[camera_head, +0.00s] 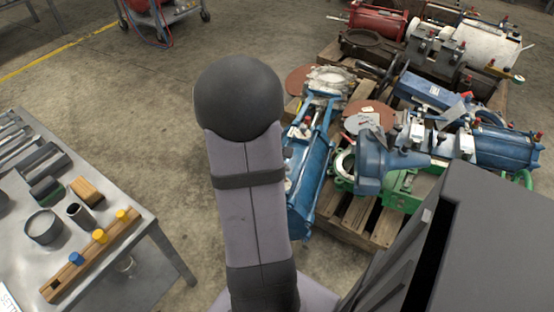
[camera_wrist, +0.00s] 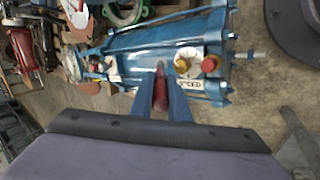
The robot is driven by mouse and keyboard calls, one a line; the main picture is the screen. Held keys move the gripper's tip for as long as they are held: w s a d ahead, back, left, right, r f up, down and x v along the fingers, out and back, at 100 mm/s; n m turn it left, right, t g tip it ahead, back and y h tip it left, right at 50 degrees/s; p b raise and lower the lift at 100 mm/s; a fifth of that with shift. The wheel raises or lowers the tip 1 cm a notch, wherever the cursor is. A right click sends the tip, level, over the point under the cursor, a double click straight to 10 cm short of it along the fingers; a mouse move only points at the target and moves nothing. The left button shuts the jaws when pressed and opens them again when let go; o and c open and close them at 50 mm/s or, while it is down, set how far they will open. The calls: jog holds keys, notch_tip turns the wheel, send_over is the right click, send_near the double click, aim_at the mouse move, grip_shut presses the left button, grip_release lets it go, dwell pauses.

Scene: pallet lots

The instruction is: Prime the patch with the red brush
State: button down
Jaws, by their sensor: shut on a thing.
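My gripper (camera_wrist: 160,82) shows in the wrist view, its two blue fingers shut on a red brush (camera_wrist: 160,97), seen as a red handle with a darker tip pointing away. The brush is in front of a blue cylinder (camera_wrist: 140,42); I cannot tell whether they touch. On the cylinder's end is a pale patch (camera_wrist: 183,52) beside a yellow cap (camera_wrist: 181,66) and a red cap (camera_wrist: 209,64). A partly readable white label is below them.
A pallet (camera_head: 352,218) with blue, green and red machine parts fills the right. A metal table (camera_head: 128,243) at left holds a cup (camera_head: 43,227) and a wooden rack (camera_head: 84,262) with blue and yellow pieces. Bare floor lies between them.

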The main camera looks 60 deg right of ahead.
jog(key=shift+d+r+p, duration=0.15)
jog(key=shift+r+p, duration=1.55)
jog(key=shift+r, duration=0.65)
jog(key=shift+w+d+r+p, duration=0.1)
jog(key=shift+d+r+p, duration=0.05)
jog(key=shift+r+p, duration=1.25)
